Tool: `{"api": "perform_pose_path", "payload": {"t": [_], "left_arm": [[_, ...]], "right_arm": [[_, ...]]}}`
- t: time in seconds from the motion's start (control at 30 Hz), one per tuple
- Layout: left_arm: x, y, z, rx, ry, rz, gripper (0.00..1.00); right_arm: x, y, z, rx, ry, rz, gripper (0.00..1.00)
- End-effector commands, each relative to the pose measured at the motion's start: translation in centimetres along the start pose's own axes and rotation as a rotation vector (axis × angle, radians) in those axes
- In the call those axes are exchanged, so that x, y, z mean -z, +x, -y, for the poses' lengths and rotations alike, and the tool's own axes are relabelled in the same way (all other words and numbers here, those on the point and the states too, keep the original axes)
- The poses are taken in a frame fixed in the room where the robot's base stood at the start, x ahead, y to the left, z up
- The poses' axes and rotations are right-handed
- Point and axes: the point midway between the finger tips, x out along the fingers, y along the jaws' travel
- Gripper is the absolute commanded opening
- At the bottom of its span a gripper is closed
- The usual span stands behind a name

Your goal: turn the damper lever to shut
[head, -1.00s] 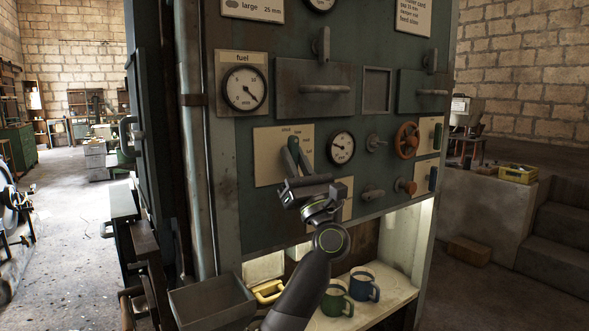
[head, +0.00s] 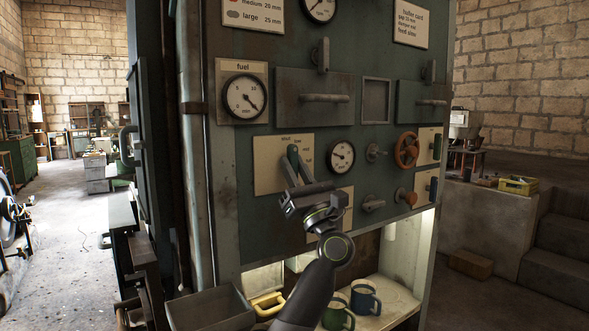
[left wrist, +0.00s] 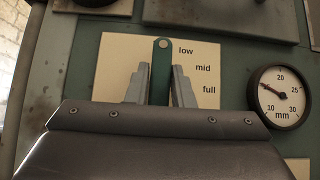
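The damper lever (head: 293,156) has a green handle on a cream plate (head: 267,175) on the green panel. It stands nearly upright in the left wrist view (left wrist: 160,65), left of the words low, mid and full. In the head view its tip is just below a small word that seems to read shut. My left gripper (head: 297,174) has one finger on each side of the lever, close against it. The fingers also show in the left wrist view (left wrist: 160,88). The lever's pivot is hidden behind the gripper. My right gripper is not in view.
A round gauge (head: 341,157) sits just right of the plate. Knobs and an orange handwheel (head: 407,149) are further right. A drawer with a bar handle (head: 325,98) is above. Mugs (head: 364,297) stand on the lit shelf below, and a grey bin (head: 208,310) is at lower left.

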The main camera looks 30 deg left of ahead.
Motion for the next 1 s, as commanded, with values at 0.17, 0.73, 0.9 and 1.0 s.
{"api": "perform_pose_path", "payload": {"t": [0.17, 0.73, 0.9, 1.0], "left_arm": [[0.1, -0.1, 0.0, 0.001, 0.001, -0.001, 0.40], [0.2, -4.9, 0.1, 0.004, -0.002, -0.004, 0.40], [0.3, -8.6, 0.1, 0.003, -0.002, -0.004, 0.40], [0.3, -10.5, 0.1, 0.003, -0.001, -0.004, 0.40]], "right_arm": [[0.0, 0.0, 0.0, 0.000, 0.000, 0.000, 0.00], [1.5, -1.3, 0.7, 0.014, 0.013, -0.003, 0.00], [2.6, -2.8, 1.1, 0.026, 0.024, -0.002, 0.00], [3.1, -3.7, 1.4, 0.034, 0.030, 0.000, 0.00]]}}
